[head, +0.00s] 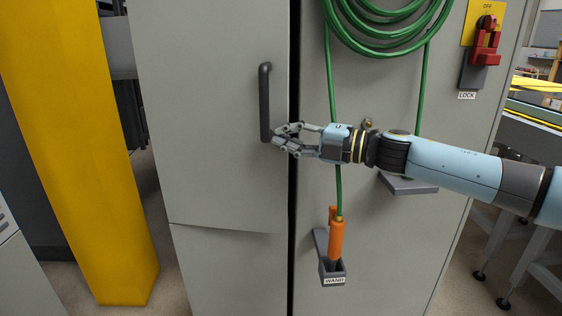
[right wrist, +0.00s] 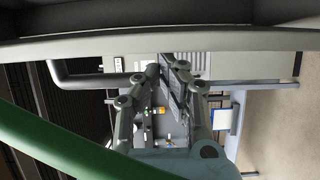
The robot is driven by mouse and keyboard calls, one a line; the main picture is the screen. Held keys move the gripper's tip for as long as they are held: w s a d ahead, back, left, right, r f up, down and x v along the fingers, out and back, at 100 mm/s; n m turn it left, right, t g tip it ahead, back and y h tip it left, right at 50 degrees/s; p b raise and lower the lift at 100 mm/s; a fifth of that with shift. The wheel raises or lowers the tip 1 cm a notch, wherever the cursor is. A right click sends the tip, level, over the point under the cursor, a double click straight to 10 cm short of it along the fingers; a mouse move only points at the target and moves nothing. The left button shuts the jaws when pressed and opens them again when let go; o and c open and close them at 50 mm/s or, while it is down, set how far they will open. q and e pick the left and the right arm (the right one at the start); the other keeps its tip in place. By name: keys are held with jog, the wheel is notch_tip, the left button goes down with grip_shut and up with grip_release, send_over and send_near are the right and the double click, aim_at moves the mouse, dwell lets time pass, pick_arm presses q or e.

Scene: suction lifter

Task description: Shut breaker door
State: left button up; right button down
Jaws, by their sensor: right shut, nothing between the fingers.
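The breaker door (head: 215,130) is the flat grey upper panel left of centre in the head view. A dark upright bar handle (head: 265,100) is near its right edge. A narrow dark gap runs down that edge, and the door's lower edge slants a little against the panel below; I cannot tell how far it stands open. My right gripper (head: 280,139) is shut and empty at the handle's lower end; I cannot tell whether it touches. The right wrist view shows its fingers (right wrist: 166,72) close together beside a grey bar. My left gripper is out of view.
A green hose (head: 390,45) hangs coiled on the right panel, behind my right arm. An orange wand (head: 336,240) sits in a holder below it. A red lock switch (head: 486,40) is at upper right. A yellow column (head: 75,130) stands at left.

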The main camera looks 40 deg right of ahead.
jog(key=shift+w+d+b, duration=0.45)
jog(key=shift+w+d, duration=0.2)
jog(key=shift+w, duration=0.1)
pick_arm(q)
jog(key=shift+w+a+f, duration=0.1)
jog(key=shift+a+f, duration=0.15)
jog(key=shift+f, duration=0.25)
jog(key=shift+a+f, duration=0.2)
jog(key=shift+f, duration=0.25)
pick_arm(e)
jog(key=shift+w+d, duration=0.35)
jog(key=shift+d, duration=0.15)
